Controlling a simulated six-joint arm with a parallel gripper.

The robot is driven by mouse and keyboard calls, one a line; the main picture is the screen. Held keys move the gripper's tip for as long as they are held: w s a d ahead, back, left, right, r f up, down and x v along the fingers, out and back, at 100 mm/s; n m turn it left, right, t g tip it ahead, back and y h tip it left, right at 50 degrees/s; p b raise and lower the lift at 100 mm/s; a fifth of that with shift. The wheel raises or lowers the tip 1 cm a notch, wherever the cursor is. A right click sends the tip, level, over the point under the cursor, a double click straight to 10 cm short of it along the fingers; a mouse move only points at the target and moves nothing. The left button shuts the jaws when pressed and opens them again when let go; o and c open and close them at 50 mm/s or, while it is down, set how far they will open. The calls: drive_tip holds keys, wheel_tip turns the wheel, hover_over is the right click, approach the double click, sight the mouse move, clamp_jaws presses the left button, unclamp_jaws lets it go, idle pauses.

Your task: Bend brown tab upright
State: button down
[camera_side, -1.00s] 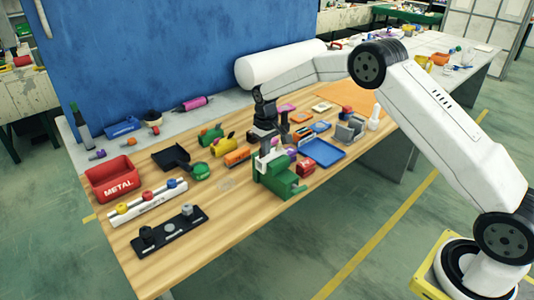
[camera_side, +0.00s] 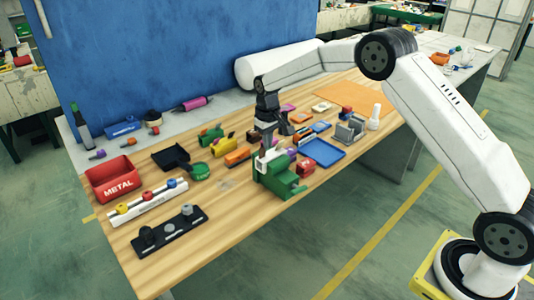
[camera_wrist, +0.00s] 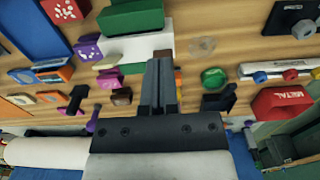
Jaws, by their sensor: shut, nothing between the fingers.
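A green vise-like block (camera_side: 276,178) with a pale top stands near the table's front edge in the side view. In the wrist view its green body (camera_wrist: 135,16) and white part (camera_wrist: 130,46) lie just beyond my fingers. A small brown patch, which looks like the brown tab (camera_wrist: 163,54), shows right at my fingertips, mostly hidden by them. I cannot tell whether it is flat, bent or touched. My gripper (camera_side: 267,143) points down just above and behind the green block. In the wrist view its fingers (camera_wrist: 162,64) are together, with nothing between them.
A blue tray (camera_side: 324,153) and a grey holder (camera_side: 350,130) lie right of the green block. A red METAL bin (camera_side: 113,179), a white rack (camera_side: 148,204) and a black plate (camera_side: 170,233) stand left. Small coloured parts crowd behind. Bare wood lies front left.

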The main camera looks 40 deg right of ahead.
drive_tip(key=shift+r, duration=2.1)
drive_tip(key=s+a+t, duration=0.1)
drive_tip(key=s, duration=1.3)
drive_tip(key=s+a+t, duration=0.1)
drive_tip(key=s+a, duration=0.1)
drive_tip(key=s, duration=1.3)
drive_tip(key=shift+s+a+f+t, duration=0.15)
drive_tip(key=shift+a+f+t, duration=0.15)
